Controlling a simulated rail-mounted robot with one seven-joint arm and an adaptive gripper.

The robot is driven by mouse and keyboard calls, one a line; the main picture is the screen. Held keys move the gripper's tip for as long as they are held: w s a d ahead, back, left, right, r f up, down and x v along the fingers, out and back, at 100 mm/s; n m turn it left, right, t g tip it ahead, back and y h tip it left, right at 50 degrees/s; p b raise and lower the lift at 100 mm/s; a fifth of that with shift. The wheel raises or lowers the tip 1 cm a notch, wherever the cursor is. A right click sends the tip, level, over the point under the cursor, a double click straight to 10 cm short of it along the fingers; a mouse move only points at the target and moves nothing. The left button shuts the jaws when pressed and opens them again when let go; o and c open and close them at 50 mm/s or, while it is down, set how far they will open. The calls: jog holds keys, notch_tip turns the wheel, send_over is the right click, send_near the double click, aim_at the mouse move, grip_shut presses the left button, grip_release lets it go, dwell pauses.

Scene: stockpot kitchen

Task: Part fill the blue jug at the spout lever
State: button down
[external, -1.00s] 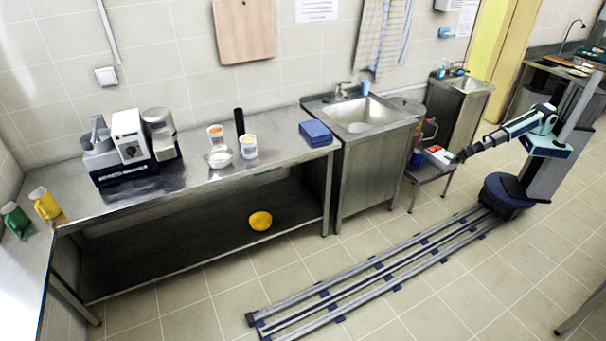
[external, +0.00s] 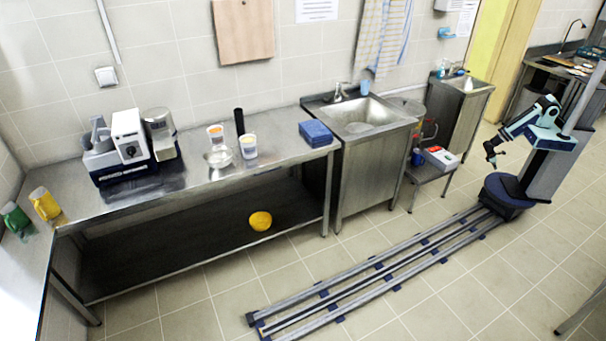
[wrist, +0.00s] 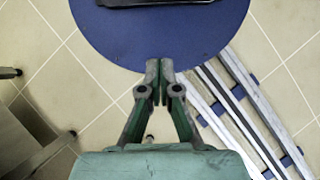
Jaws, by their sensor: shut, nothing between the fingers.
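A small blue vessel (external: 417,157), which looks like the blue jug, stands at the left back of the low stand beside the sink unit. A reddish part (external: 432,130) shows just above the stand; I cannot make out whether it belongs to the spout lever. My gripper (external: 493,163) hangs pointing down in front of my column, to the right of the low stand and apart from it. In the wrist view my gripper (wrist: 166,72) has its fingertips together with nothing between them, over my round blue base. The jug is not in the wrist view.
A red and white box (external: 440,158) lies on the low stand (external: 424,174). A blue cup (external: 365,87) stands at the sink's (external: 362,115) back edge. Floor rails (external: 370,275) run in front. The steel bench (external: 280,150) holds containers and a machine. The nearby floor is clear.

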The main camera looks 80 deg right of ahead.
dwell(0.4)
jog(key=c, duration=1.4)
grip_release()
jog(key=shift+r, duration=0.1)
jog(key=o, duration=0.3)
jog(key=shift+w+r, duration=0.15)
jog(key=shift+w, duration=0.15)
jog(key=w+d+r+t+p, duration=0.15)
jog(key=w+r, duration=0.45)
jog(key=w, duration=1.5)
jog(key=w+r+t+p, duration=0.25)
jog(key=w+r, duration=0.25)
jog(key=w, duration=1.6)
jog(key=w+d+r+n+t+y+p, duration=0.15)
jog(key=w+r+n, duration=0.35)
jog(key=w+r, duration=2.35)
jog(key=a+f+n+p, duration=0.1)
jog(key=f, duration=0.5)
jog(key=a+f+p, duration=0.1)
jog(key=f, duration=0.5)
jog(key=a+f+n+p, duration=0.1)
jog(key=f, duration=0.5)
jog(key=shift+s+f+n, duration=0.3)
jog(key=shift+s, duration=0.05)
